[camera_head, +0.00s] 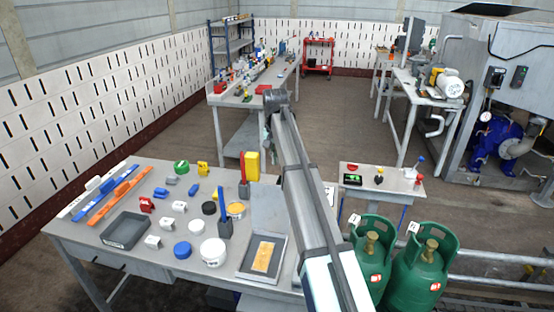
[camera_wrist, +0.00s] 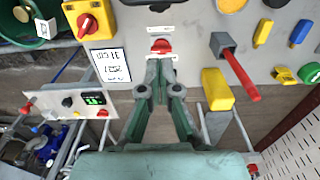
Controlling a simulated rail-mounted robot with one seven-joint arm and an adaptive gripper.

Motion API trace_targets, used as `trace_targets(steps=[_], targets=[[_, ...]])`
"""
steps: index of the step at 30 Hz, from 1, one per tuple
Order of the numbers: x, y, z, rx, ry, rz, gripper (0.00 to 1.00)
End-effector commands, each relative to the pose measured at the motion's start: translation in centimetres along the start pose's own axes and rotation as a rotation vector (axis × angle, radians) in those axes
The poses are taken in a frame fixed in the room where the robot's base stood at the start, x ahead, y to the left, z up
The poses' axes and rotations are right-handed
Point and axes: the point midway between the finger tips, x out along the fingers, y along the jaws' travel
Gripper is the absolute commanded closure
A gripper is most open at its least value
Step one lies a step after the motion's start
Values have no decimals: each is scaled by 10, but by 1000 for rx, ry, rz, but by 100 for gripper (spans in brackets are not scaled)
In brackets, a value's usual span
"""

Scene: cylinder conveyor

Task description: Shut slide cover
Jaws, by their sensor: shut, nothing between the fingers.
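A shallow grey open box (camera_head: 242,272) with a yellowish slab (camera_head: 263,257) inside stands at the front of the bench. A flat grey plate (camera_head: 268,203) lies directly behind it, partly hidden by my arm; it may be the slide cover, but I cannot be sure. My gripper (camera_wrist: 162,62) is shut and empty in the wrist view. Its tips point at a small red part (camera_wrist: 161,46) between white labels on the grey surface; whether they touch, I cannot tell. In the head view my arm largely hides the gripper.
A yellow block (camera_head: 252,166) and a grey block with a red handle (camera_wrist: 240,68) stand near the far bench edge. A yellow switch box with a red knob (camera_wrist: 88,24) is close by. Green gas cylinders (camera_head: 420,265) stand at right. Several small parts crowd the bench's left side.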

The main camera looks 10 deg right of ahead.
Motion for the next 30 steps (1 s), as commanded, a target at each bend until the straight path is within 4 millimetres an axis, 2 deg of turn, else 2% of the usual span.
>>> trace_targets(steps=[13,15,21,30], targets=[[81,1,1,2,0,2,100],[72,1,15,1,3,1,100],[67,0,34,2,2,1,100],[67,0,38,2,2,2,100]])
